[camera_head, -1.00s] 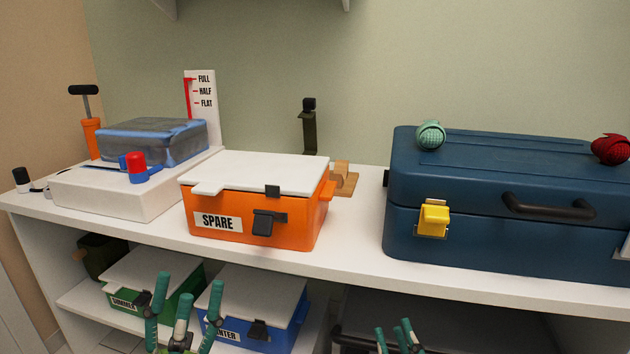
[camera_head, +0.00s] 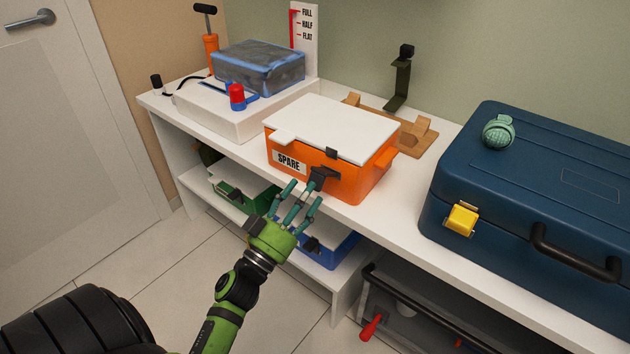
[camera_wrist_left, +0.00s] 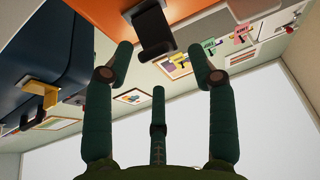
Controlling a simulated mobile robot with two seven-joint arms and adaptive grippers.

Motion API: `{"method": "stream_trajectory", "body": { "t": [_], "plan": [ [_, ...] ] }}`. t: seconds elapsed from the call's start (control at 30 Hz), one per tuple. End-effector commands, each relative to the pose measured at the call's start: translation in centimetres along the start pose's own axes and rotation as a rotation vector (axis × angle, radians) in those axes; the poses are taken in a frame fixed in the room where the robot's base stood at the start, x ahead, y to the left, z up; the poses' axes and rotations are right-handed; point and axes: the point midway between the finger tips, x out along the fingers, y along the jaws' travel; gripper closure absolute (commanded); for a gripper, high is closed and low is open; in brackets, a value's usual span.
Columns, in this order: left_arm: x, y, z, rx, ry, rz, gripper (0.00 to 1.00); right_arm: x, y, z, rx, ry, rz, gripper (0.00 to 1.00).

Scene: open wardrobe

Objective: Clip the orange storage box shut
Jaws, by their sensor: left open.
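The orange storage box (camera_head: 346,188) stands on the shelf top, labelled SPARE, with its white lid (camera_head: 335,127) lying on it. A small black catch (camera_head: 331,153) is at the lid's front edge. The black clip (camera_head: 318,179) sticks out from the box front below that catch, apart from it. My left gripper (camera_head: 296,205) is open and empty, its teal fingers just in front of and below the clip. In the left wrist view the clip (camera_wrist_left: 153,30) shows beyond and between the spread fingers, against the orange box (camera_wrist_left: 180,14). My right gripper is out of view.
A blue suitcase (camera_head: 545,165) with a yellow latch (camera_head: 462,220) stands to the right. A white case (camera_head: 235,117) stands to the left. Green (camera_head: 243,193) and blue (camera_head: 335,250) boxes sit on the lower shelf, close to my left gripper.

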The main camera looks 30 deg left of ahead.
Motion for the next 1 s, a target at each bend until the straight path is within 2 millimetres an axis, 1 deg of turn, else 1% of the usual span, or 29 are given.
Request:
{"method": "stream_trajectory", "body": {
  "t": [0.03, 0.1, 0.2, 0.33, 0.53, 0.57, 0.6, 0.67, 0.7, 1.0],
  "plan": [
    [0.9, 0.0, -0.2, 0.0, 0.003, 0.002, 0.43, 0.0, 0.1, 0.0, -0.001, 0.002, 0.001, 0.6],
    [1.7, 0.0, -0.1, 0.0, 0.002, 0.002, 0.43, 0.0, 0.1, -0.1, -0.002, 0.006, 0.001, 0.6],
    [2.5, 0.0, -0.1, 0.0, 0.002, 0.002, 0.43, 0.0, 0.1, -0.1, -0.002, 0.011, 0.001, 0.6],
    [2.9, 0.0, 0.0, -0.001, 0.0, 0.001, 0.43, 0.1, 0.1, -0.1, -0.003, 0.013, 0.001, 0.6],
    [2.9, 0.1, 0.0, -0.001, 0.0, 0.001, 0.43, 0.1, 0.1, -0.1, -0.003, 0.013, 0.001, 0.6],
    [2.9, 0.1, 0.0, -0.001, 0.0, 0.001, 0.55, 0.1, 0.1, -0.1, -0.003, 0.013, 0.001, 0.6],
    [2.9, 0.1, 0.0, -0.001, 0.001, 0.001, 0.71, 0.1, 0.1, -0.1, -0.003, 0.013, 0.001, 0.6],
    [2.9, 0.1, 0.0, 0.0, 0.001, 0.001, 0.95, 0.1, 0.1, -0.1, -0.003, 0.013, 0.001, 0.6],
    [2.9, 0.1, 0.0, 0.0, 0.001, 0.002, 1.0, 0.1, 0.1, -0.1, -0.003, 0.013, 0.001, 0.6],
    [2.8, 0.1, 0.0, -0.001, -0.003, 0.002, 1.0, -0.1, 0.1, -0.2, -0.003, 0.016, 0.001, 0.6]
  ]
}}
